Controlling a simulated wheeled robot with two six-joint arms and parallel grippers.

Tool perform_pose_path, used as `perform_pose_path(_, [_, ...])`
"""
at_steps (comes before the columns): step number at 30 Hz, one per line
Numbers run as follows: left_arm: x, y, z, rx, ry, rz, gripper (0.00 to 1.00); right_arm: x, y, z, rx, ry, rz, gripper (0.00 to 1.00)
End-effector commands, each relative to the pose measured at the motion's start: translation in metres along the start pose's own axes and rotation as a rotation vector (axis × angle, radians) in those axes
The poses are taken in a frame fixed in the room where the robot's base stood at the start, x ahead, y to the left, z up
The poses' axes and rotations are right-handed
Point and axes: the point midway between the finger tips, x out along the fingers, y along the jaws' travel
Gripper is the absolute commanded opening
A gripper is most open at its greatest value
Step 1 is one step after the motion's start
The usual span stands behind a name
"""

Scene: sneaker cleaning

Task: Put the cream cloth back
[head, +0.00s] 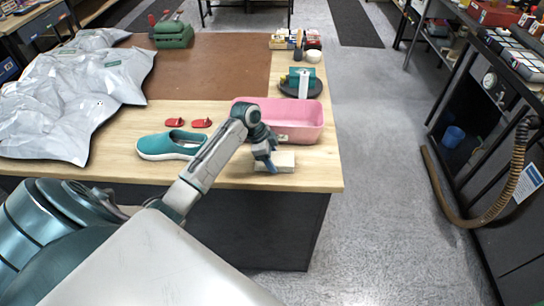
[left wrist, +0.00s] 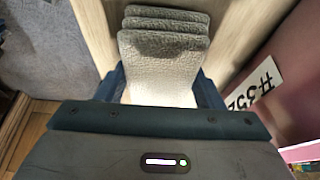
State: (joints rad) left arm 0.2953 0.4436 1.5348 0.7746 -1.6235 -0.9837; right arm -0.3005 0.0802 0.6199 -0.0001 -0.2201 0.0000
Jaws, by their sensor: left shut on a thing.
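The cream cloth (left wrist: 160,72) is a pale, folded, textured piece between the two blue fingers of my left gripper (left wrist: 160,86) in the left wrist view. Similar greyer folded layers (left wrist: 166,14) show just beyond its far edge. In the head view my left gripper (head: 268,164) points down and is shut on the cloth, at a low cream stack (head: 287,161) near the table's front edge. I cannot tell whether the held cloth touches the layers below. My right gripper is not in view.
A pink bin (head: 310,118) stands right behind the cream stack; its numbered label (left wrist: 262,80) is close on the right. A teal shoe (head: 168,147) and red brushes (head: 202,123) lie to the left. Grey crumpled sheeting (head: 65,100) covers the table's left. The front right corner is clear.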

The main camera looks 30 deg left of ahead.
Motion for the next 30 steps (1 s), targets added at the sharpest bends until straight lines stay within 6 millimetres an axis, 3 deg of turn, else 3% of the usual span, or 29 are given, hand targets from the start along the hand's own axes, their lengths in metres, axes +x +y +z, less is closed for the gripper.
perform_pose_path(1, [0.002, 0.0, 0.001, 0.0, 0.0, 0.0, 0.43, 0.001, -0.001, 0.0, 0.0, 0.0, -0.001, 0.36])
perform_pose_path(2, [0.002, 0.0, 0.001, 0.0, 0.0, 0.0, 0.63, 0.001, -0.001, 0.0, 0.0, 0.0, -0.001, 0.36])
perform_pose_path(5, [0.001, 0.0, 0.001, 0.0, 0.0, 0.0, 0.83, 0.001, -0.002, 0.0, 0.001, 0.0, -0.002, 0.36])
perform_pose_path(17, [-0.005, -0.001, 0.001, 0.0, -0.001, -0.002, 0.83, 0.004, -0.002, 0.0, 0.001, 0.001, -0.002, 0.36])
perform_pose_path(30, [-0.091, -0.002, 0.002, 0.002, -0.002, -0.005, 0.83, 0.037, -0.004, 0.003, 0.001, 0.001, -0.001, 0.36])
